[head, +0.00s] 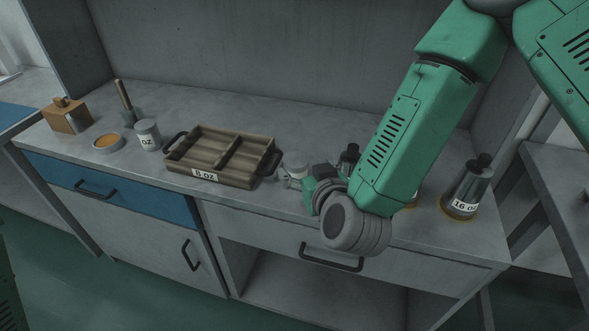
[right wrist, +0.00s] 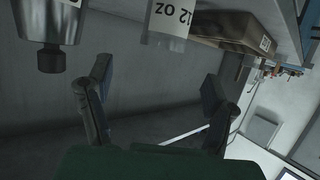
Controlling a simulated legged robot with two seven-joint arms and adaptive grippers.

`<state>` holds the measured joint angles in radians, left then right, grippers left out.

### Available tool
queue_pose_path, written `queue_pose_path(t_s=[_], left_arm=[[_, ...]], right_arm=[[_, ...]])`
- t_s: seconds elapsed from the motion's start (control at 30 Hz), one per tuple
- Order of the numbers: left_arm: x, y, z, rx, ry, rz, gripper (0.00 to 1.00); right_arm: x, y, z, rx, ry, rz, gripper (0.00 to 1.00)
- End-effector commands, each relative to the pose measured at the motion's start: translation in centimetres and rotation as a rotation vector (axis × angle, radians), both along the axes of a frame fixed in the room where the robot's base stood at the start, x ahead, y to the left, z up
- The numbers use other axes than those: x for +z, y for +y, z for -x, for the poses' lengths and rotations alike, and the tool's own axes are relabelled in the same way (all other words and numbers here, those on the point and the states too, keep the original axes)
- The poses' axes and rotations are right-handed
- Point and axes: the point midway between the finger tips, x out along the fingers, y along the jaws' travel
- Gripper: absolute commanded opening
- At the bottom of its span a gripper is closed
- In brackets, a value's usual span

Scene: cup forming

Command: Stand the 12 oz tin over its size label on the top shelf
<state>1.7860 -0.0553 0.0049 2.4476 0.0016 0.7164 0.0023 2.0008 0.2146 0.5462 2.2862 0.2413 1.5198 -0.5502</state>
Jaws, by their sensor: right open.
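The 12 oz tin (right wrist: 170,22) shows upside down at the top of the right wrist view, with its white label readable. A pale tin (head: 294,168), probably the same one, stands just right of the tray in the head view, partly hidden by my gripper. My right gripper (head: 316,182) is low at the worktop's front edge. In the right wrist view its two fingers (right wrist: 158,85) are spread, with nothing between them, and the tin is beyond the fingertips. My left gripper is not in view. I see no top shelf or size labels on it.
A dark-capped metal vessel (right wrist: 48,28) is close on the other side. Another one labelled 16 oz (head: 468,192) stands far right. A tin (head: 148,136) and a wooden block (head: 66,116) stand at left.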

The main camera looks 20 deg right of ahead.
Motion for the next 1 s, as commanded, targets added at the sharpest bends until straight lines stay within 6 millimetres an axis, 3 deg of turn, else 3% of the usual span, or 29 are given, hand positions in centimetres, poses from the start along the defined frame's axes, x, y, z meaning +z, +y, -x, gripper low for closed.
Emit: queue_pose_path(t_s=[0.1, 0.33, 0.6, 0.9, 0.93, 1.0], left_arm=[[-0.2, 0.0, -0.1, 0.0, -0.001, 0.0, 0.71], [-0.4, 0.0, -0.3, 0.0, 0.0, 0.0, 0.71], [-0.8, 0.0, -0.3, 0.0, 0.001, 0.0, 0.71], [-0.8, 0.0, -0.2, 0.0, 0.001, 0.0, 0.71], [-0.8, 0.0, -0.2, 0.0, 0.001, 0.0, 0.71], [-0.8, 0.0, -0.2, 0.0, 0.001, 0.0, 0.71]], right_arm=[[-0.7, -0.1, -1.7, -0.003, 0.0, -0.001, 0.75], [-1.5, 0.1, -3.0, -0.001, 0.001, -0.002, 0.75], [-3.4, 0.2, -6.4, -0.001, 0.0, -0.002, 0.75], [-3.5, 0.3, -7.0, 0.002, 0.001, -0.001, 0.75], [-3.5, 0.3, -7.0, 0.002, 0.001, -0.001, 0.71], [-3.5, 0.3, -7.0, 0.002, 0.001, -0.001, 0.47]])
